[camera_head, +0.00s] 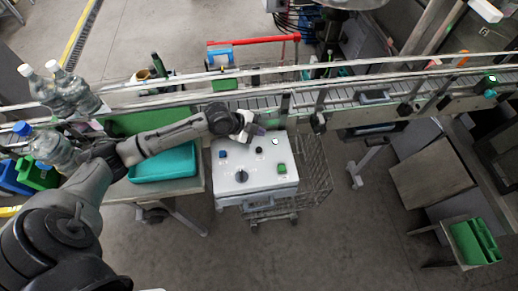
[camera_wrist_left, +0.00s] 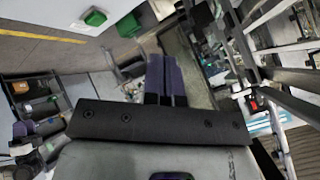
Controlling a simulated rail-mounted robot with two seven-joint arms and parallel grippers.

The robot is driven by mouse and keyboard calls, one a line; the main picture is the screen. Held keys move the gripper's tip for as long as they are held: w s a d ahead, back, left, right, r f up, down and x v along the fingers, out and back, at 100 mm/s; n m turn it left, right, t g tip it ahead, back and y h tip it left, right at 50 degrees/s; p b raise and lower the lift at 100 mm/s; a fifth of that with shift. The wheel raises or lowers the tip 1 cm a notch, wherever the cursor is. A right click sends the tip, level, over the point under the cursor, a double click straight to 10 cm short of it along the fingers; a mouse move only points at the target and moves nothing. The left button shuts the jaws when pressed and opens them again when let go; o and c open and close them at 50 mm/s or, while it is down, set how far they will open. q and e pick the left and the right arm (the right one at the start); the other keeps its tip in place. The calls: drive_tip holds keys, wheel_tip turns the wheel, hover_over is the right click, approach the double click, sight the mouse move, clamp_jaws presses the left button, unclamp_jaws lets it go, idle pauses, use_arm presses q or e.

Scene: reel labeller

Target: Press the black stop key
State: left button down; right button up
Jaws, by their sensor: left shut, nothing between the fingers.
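The white control box (camera_head: 262,188) stands below the conveyor in the head view. A small black key (camera_head: 259,150) is on its top, between a blue key (camera_head: 222,154) and a white key (camera_head: 275,143). A green key (camera_head: 281,168) and a black knob (camera_head: 241,175) are nearer its front. My left gripper (camera_head: 257,130) is shut and empty over the box's back edge, just beyond the black key. In the left wrist view its fingers (camera_wrist_left: 165,80) are together, with a green key (camera_wrist_left: 95,18) at the upper left. I cannot make out the black key there.
The conveyor (camera_head: 345,93) runs behind the box, with rails close to my left gripper. A teal tray (camera_head: 165,165) lies on the table to the left. Large bottles (camera_head: 72,88) stand at the far left. A wire cart (camera_head: 315,165) is beside the box.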

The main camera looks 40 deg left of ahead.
use_arm(q)
drive_tip(key=shift+f, duration=0.2)
drive_tip(key=b, duration=0.6)
hover_over(259, 151)
wheel_tip(259, 151, down, 7)
drive_tip(key=shift+a+r, duration=0.1)
drive_tip(key=shift+r, duration=0.05)
drive_tip(key=shift+f+b, duration=0.6)
drive_tip(key=shift+f, duration=0.25)
idle(0.9)
drive_tip(key=shift+f, duration=0.2)
